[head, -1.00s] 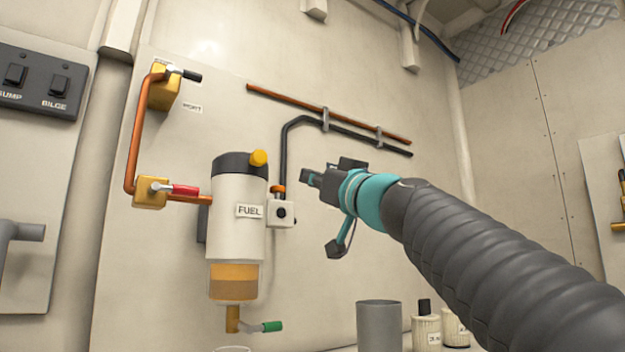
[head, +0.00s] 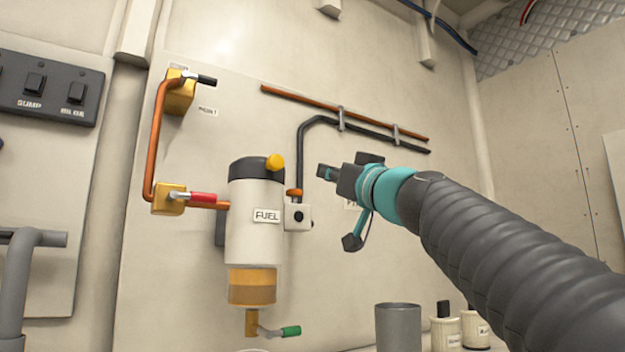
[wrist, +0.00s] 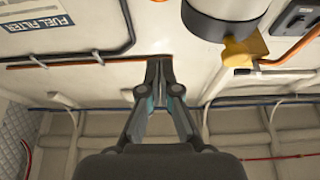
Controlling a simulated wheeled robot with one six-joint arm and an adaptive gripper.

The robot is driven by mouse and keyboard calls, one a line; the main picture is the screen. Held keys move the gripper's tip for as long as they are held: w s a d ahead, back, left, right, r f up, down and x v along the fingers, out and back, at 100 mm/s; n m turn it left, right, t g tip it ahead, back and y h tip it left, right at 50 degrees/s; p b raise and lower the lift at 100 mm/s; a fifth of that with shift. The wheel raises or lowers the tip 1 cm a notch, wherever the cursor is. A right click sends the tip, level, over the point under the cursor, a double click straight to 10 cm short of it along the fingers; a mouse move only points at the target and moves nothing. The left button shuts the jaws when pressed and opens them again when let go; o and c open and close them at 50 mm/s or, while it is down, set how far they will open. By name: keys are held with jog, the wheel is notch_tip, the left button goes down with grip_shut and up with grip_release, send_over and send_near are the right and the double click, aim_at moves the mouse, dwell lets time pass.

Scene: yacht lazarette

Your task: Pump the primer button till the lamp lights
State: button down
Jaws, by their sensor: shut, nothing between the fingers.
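The fuel filter (head: 254,230) is a white cylinder with a black cap and amber bowl, mounted on the wall panel. A round yellow button (head: 274,162), which looks like the primer button, is at its cap. A small white box (head: 298,217) with a dark round face sits just right of the filter. It may be the lamp; no glow shows. My gripper (head: 326,172) is shut and empty, right of the yellow button and apart from it in the picture. The wrist view shows the closed fingers (wrist: 158,62) and part of the filter (wrist: 230,12); the yellow button is not discernible there.
Copper and black pipes (head: 352,118) run along the wall above my gripper. Brass valve blocks (head: 168,200) are left of the filter, with a green-handled drain (head: 290,331) below. A grey cup (head: 398,328) and bottles (head: 446,328) stand low. A switch panel (head: 48,88) is far left.

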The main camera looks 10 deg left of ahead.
notch_tip(320, 180, up, 4)
jog(key=p, duration=0.6)
send_over(294, 193)
jog(key=d, duration=0.2)
jog(key=f+b, duration=0.1)
jog(key=f, duration=0.2)
jog(key=f+b, duration=0.1)
jog(key=shift+s+f+b, duration=0.15)
jog(key=shift+s+b, duration=0.2)
jog(key=shift+a, duration=0.1)
